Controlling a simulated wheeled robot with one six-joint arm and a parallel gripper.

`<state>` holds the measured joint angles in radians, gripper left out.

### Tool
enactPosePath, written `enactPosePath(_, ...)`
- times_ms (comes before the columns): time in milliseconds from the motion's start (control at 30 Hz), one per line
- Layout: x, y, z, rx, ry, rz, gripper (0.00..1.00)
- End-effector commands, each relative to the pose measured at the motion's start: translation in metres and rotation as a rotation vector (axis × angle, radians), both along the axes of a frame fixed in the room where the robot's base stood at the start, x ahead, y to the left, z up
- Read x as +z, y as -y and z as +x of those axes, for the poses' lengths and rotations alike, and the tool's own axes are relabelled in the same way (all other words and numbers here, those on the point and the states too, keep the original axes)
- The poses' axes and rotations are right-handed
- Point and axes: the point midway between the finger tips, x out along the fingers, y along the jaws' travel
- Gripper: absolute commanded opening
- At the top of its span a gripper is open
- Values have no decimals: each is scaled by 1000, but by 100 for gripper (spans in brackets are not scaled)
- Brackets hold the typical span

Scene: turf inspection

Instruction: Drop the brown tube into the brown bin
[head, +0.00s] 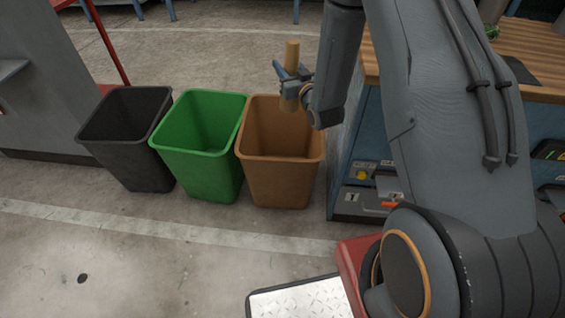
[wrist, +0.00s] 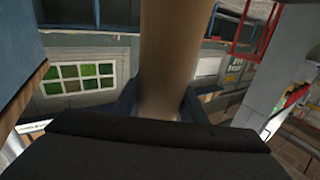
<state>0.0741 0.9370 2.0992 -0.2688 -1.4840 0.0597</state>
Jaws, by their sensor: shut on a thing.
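The brown tube (head: 292,52) is upright in my gripper (head: 289,88), which is shut on it. Its upper part sticks up above the fingers and its lower end shows just below them. In the wrist view the tube (wrist: 168,55) stands large between the fingers. The brown bin (head: 280,182) is open-topped and stands on the floor at the right end of a row of bins. In the head view the gripper and tube overlap the bin's back rim and opening. How high the tube is above the bin is hard to tell.
A green bin (head: 200,174) and a black bin (head: 128,160) stand to the left of the brown bin. A blue workbench with a wooden top (head: 535,62) stands close on the right. A grey cabinet (head: 45,80) is at the left. The floor in front is clear.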

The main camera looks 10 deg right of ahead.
Motion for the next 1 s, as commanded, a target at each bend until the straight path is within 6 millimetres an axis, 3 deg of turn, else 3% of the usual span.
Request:
enactPosePath(33, -25, 0, 13, 18, 0, 1, 16)
enactPosePath(100, -46, 0, 26, 46, 2, 0, 16)
enactPosePath(500, -155, 0, 85, 191, -1, -22, 16)
enactPosePath(700, -179, 1, 96, 226, -5, -33, 16)
enactPosePath(1000, -192, 1, 99, 234, -5, -35, 16)
